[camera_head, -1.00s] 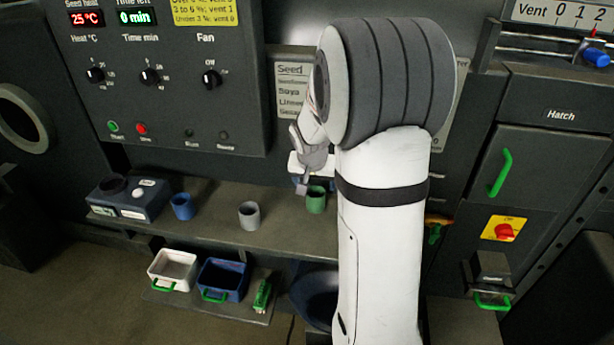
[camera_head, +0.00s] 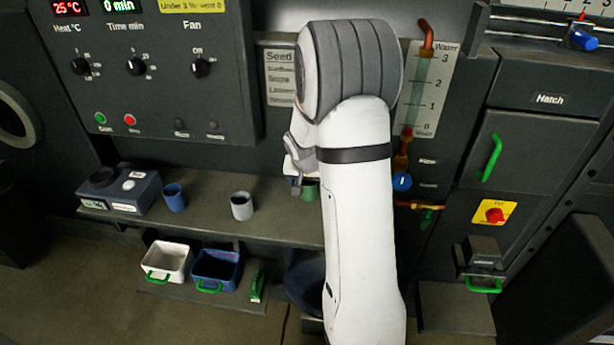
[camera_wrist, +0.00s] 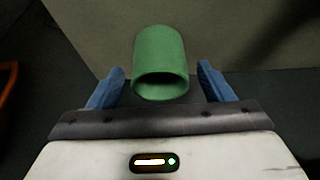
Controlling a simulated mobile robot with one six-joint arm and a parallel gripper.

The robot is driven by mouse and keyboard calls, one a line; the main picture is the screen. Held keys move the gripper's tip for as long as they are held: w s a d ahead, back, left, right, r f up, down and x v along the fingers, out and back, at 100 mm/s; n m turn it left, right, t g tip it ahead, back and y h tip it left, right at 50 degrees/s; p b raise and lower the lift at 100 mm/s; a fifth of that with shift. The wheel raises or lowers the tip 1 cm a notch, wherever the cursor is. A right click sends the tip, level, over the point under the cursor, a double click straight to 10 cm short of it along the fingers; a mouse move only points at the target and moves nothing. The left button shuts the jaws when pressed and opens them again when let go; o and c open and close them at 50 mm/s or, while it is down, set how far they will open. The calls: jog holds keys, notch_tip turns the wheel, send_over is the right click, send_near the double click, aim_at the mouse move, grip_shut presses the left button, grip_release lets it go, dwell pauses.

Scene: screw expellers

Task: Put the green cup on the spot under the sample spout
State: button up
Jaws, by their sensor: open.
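The green cup (camera_head: 309,191) stands on the grey shelf, partly hidden by my wrist and arm in the head view. In the wrist view the green cup (camera_wrist: 160,50) lies ahead of and between the blue fingers, its dark open mouth showing. My gripper (camera_wrist: 160,70) is open, one finger on each side of the cup with gaps visible. In the head view my gripper (camera_head: 298,180) is at the cup, mostly hidden by my wrist. I cannot tell which part is the sample spout or see its spot.
A blue cup (camera_head: 174,197) and a grey cup (camera_head: 242,206) stand left on the shelf (camera_head: 210,222). White (camera_head: 166,262) and blue (camera_head: 217,270) bins sit below. Right of my arm are copper pipes with a blue valve (camera_head: 402,182) and a hatch (camera_head: 540,160).

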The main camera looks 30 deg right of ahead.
jog(key=shift+f, duration=0.2)
jog(key=shift+c, duration=0.5)
jog(key=shift+w, duration=0.1)
jog(key=c, duration=0.9)
